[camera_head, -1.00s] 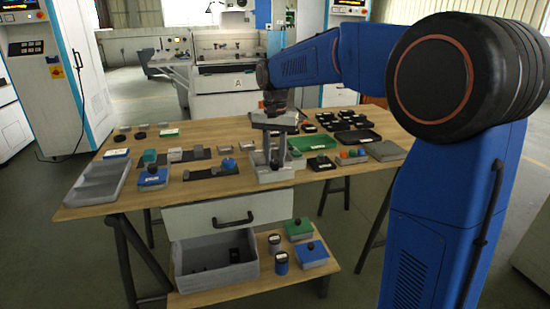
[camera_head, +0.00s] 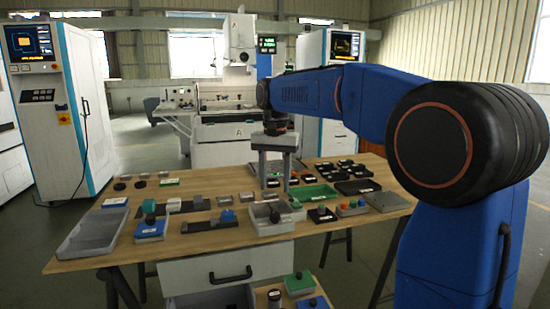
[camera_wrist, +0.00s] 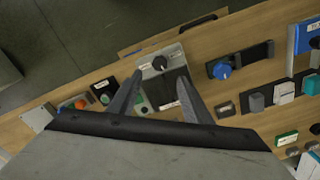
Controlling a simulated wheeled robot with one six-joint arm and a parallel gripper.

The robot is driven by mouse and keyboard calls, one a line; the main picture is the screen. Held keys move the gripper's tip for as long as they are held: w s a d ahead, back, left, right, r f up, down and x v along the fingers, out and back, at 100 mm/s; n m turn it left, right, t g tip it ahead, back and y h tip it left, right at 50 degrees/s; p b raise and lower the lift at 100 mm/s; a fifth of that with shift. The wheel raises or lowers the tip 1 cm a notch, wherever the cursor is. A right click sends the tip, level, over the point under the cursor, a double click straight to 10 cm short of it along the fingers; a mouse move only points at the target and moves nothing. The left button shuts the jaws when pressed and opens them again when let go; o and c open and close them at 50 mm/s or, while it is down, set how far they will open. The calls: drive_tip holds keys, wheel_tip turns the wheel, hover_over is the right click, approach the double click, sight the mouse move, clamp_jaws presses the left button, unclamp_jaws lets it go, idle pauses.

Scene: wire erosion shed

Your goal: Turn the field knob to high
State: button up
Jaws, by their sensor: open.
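My gripper (camera_head: 274,180) is open, fingers down, above the middle of the table, with nothing between its fingers. In the wrist view, its fingertips (camera_wrist: 160,80) frame a grey tray-like box (camera_wrist: 146,57) with a black knob (camera_wrist: 159,63) on it; the fingers are apart from the knob. The head view also shows this box (camera_head: 262,229) and knob (camera_head: 275,215). A blue knob (camera_wrist: 222,70) sits on a dark plate (camera_wrist: 252,54) beside it, also in the head view (camera_head: 227,216). The labels are too small to read, so I cannot tell which is the field knob.
A green tray (camera_head: 314,192), a box with coloured buttons (camera_head: 351,210) and several black parts are at right. Bare wood (camera_head: 200,247) shows at the front.

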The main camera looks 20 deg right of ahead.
wheel_tip(320, 180, up, 8)
idle(0.4)
drive_tip(key=shift+d, duration=0.1)
